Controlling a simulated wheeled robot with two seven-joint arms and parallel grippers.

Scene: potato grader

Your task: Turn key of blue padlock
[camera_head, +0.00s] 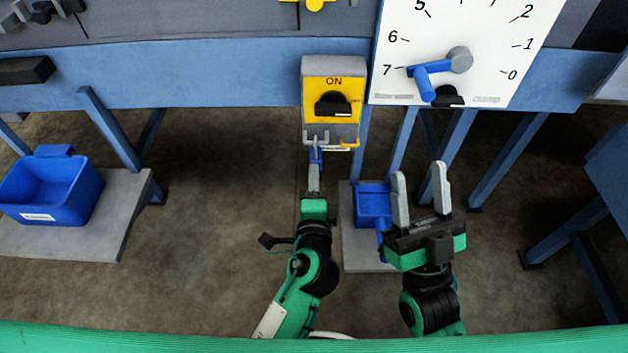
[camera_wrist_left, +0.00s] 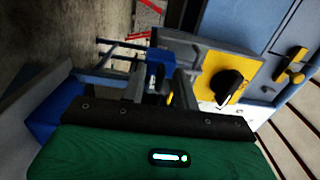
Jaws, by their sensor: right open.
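The blue padlock (camera_head: 316,156) hangs below the yellow switch box (camera_head: 333,97) marked ON. In the head view, my left gripper (camera_head: 314,167) points up at the padlock from below, its tips at or against it. I see it edge-on there. In the left wrist view, the fingers of my left gripper (camera_wrist_left: 160,85) stand a little apart, with a small pale and dark part between them. I cannot tell whether they grip it. The key is not clearly visible. My right gripper (camera_head: 420,190) is open and empty, to the right of the padlock and lower in the picture.
A white dial board (camera_head: 480,30) with a blue handle (camera_head: 426,82) is at the upper right. A blue bin (camera_head: 50,187) stands on a grey platform at the left. Another blue bin (camera_head: 372,206) is partly behind my right gripper. Blue legs stand beneath the machine.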

